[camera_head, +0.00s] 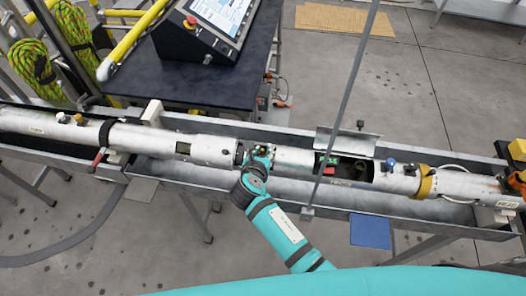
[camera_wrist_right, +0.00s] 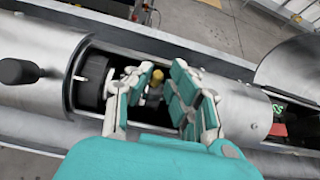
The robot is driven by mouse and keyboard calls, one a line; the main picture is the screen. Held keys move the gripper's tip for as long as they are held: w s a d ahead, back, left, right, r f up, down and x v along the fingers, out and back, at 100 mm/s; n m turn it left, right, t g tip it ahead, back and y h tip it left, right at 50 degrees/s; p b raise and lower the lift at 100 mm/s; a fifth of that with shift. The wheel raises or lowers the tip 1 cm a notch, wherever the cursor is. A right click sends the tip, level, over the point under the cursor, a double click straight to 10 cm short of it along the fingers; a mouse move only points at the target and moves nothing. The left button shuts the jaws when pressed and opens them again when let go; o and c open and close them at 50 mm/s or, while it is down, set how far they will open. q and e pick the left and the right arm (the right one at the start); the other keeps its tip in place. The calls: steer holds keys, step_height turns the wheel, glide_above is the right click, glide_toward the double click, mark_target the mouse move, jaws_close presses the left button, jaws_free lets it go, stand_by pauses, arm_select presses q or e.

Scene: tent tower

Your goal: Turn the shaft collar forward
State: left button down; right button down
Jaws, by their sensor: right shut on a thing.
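A long silver tube (camera_head: 210,149) lies across the head view with several openings. My right gripper (camera_head: 259,152) reaches down into an opening near the middle of the tube. In the right wrist view, its fingers (camera_wrist_right: 160,79) are shut on a small brass-coloured piece (camera_wrist_right: 155,88) inside the opening. A black ring (camera_wrist_right: 92,80) with a white mark sits at the opening's left end; it looks like the shaft collar. Whether the brass piece is part of the collar I cannot tell, as the fingers hide its base. My left gripper is not in view.
The tube rests in a grey metal trough (camera_head: 430,212). A raised curved cover (camera_head: 346,142) stands by an opening to the right, and a thin grey pole (camera_head: 350,85) rises in front of it. A control panel (camera_head: 208,30) stands on a dark table behind.

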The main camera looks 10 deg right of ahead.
steer(key=c, duration=1.4)
jaws_free()
steer(key=shift+w+a+r, duration=0.1)
steer(key=shift+a+r, duration=0.05)
steer(key=shift+a, duration=0.2)
steer(key=shift+o, duration=0.2)
steer(key=v, duration=1.2)
